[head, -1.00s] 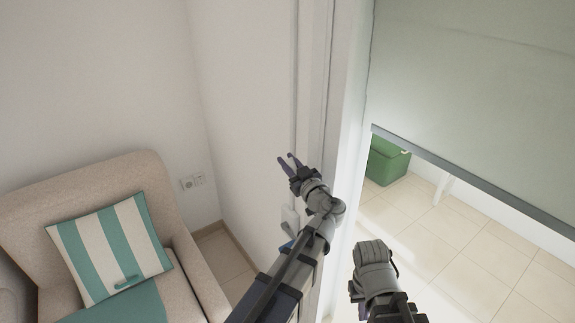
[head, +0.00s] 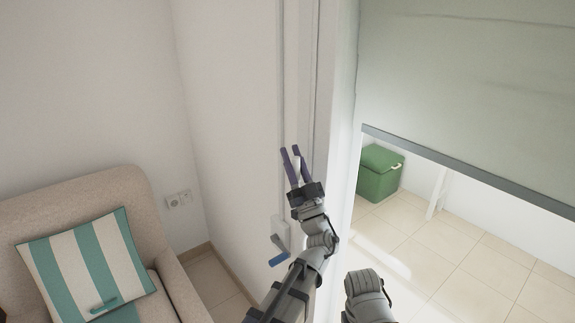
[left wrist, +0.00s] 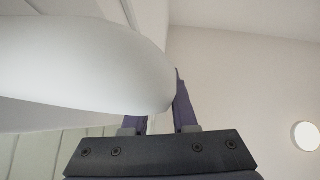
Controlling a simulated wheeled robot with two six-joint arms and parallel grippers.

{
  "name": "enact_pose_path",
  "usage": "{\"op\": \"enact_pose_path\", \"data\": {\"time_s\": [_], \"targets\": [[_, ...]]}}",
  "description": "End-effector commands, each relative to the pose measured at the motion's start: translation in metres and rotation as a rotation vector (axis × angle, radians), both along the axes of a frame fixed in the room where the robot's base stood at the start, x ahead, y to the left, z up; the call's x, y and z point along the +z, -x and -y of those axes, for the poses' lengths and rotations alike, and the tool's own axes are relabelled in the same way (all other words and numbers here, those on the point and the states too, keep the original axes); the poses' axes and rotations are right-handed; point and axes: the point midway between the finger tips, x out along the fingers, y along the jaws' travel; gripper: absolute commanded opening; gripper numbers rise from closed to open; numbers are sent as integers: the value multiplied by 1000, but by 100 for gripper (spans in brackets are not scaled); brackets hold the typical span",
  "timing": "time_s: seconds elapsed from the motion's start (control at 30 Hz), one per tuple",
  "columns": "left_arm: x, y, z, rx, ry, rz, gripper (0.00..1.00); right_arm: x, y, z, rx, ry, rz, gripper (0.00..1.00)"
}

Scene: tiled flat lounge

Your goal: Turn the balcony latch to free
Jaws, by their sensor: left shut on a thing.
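My left gripper (head: 291,162) points up along the white door frame in the head view. Its two dark purple fingers are shut on a pale, smooth, rounded piece, which fills much of the left wrist view (left wrist: 80,62). I cannot tell whether this piece is the balcony latch.
A beige armchair (head: 85,187) with a striped cushion (head: 88,262) stands at the left. A wall socket (head: 179,198) is behind it. A grey-green blind (head: 470,100) hangs at the right, with a green bin (head: 378,177) on the tiles beyond.

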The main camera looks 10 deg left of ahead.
Motion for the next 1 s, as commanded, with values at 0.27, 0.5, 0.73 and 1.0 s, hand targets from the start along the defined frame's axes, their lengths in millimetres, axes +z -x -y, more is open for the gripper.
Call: {"op": "enact_pose_path", "data": {"time_s": [0.27, 0.5, 0.73, 1.0], "targets": [[0, 5, 5, 0, -48, 39, 0, -10, 0, 0, 0, 0, 0, 0], [1, 6, 6, 0, -57, 45, 0, -10, 0, 0, 0, 0, 0, 0], [1, 7, 6, 0, -57, 46, 27, -10, 0, 0, 0, 0, 0, 0], [1, 6, 6, 1, -57, 45, 56, -10, 0, 0, 0, 0, 0, 0]]}}
